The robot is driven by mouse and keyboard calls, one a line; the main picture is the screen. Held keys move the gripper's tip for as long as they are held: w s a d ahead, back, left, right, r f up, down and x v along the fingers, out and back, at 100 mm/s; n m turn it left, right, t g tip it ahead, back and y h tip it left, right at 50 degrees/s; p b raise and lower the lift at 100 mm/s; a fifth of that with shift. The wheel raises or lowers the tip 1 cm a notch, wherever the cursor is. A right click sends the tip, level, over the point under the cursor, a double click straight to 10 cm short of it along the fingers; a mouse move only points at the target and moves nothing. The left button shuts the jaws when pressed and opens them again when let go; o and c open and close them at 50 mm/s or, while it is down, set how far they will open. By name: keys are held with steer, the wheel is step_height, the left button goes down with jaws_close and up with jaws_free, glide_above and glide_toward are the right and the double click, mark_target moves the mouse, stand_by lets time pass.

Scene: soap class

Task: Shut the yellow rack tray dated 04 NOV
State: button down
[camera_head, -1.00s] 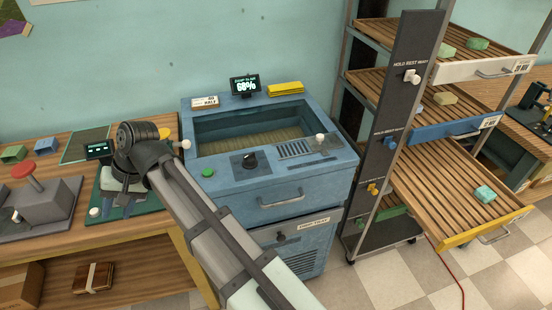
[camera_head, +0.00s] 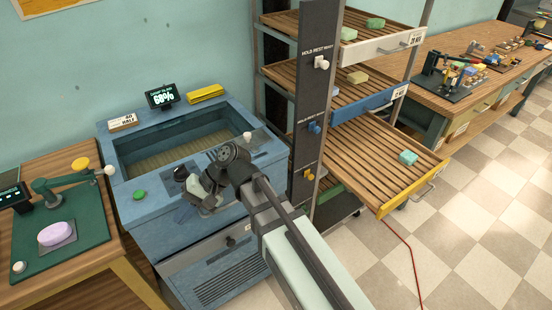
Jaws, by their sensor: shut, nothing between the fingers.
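The yellow-fronted rack tray (camera_head: 395,200) is the lowest of the slatted trays seen on the rack, and it sticks out to the front right. A teal soap bar (camera_head: 408,157) lies on it. Its front has a metal handle (camera_head: 424,193); I cannot read a date on it. A yellow knob (camera_head: 308,174) sits on the dark rack post to its left. My gripper (camera_head: 205,198) is shut and empty in front of the blue machine, left of the rack and apart from the tray. My wrist partly hides the fingers.
Above are a blue-fronted tray (camera_head: 365,106) and a white-fronted tray (camera_head: 390,45), both holding soap. The dark rack post (camera_head: 315,90) stands between my gripper and the trays. The blue machine (camera_head: 240,160) is behind my gripper. Checkered floor (camera_head: 465,225) is clear to the right.

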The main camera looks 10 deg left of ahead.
steer(key=w+d+f+m+t+y, duration=0.25)
steer(key=w+d+m, duration=0.5)
steer(key=d, duration=0.75)
steer(key=w+d+f+m+t+y, duration=0.1)
steer(key=w+d+f+m+t, duration=0.25)
steer(key=w+d, duration=0.9)
steer(key=w+d+f+m+t+y, duration=0.25)
steer(key=w+d+m, duration=0.35)
steer(key=d, duration=1.1)
steer(key=s+d+f+m+t+h, duration=0.1)
steer(key=d+f+m+t, duration=0.3)
steer(key=d, duration=1)
steer(key=d+m+t+h, duration=0.15)
steer(key=d+m, duration=0.45)
steer(key=d, duration=0.8)
steer(key=s+d+f+m+t, duration=0.1)
steer(key=d+f+m+t, duration=0.3)
steer(key=d, duration=1)
steer(key=r+x, duration=0.2)
steer(key=x, duration=1.1)
steer(key=shift+w+a+f+m+g, duration=0.2)
steer(key=shift+a+f+m+g, duration=0.1)
steer(key=shift+a, duration=0.25)
steer(key=shift+w, duration=0.1)
